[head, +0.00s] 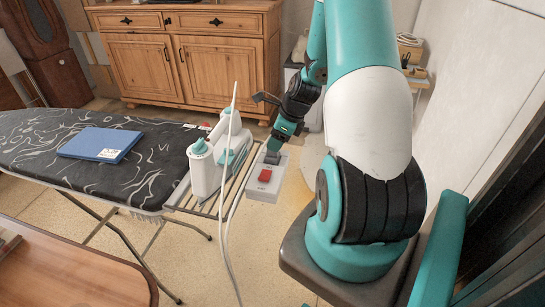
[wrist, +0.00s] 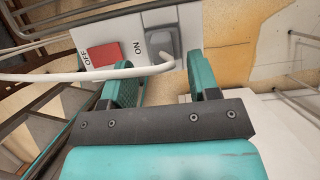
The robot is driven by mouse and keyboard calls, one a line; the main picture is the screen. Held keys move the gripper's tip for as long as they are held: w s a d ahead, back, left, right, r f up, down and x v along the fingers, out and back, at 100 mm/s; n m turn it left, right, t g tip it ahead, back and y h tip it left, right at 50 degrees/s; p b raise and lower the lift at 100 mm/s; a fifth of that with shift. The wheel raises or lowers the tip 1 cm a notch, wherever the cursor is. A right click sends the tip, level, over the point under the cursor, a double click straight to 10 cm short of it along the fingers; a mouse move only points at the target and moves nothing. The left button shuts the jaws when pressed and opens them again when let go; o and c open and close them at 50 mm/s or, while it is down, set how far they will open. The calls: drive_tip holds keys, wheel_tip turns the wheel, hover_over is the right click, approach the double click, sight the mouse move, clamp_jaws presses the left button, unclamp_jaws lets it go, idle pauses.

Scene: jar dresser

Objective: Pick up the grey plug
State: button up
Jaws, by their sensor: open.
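The grey plug (wrist: 163,42) sits on a light grey switch box beside the ON lettering in the wrist view. In the head view the plug (head: 271,157) shows as a small dark grey block just below my gripper (head: 280,142). My gripper (wrist: 163,62) is open. In the wrist view its teal fingers lie on the left and right of the plug, with the plug between or just beyond their tips; contact cannot be told. A white cord (wrist: 80,76) runs from the left to the near side of the plug, crossing the left finger.
The switch box (head: 262,188) has a red switch (head: 268,171) and sits at the ironing board's (head: 110,150) rack end. A wooden dresser (head: 195,55) stands behind.

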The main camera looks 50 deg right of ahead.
sight(272, 155)
drive_tip(key=x, duration=0.4)
drive_tip(key=c, duration=0.7)
drive_tip(key=shift+o, duration=0.2)
drive_tip(key=shift+d, duration=0.1)
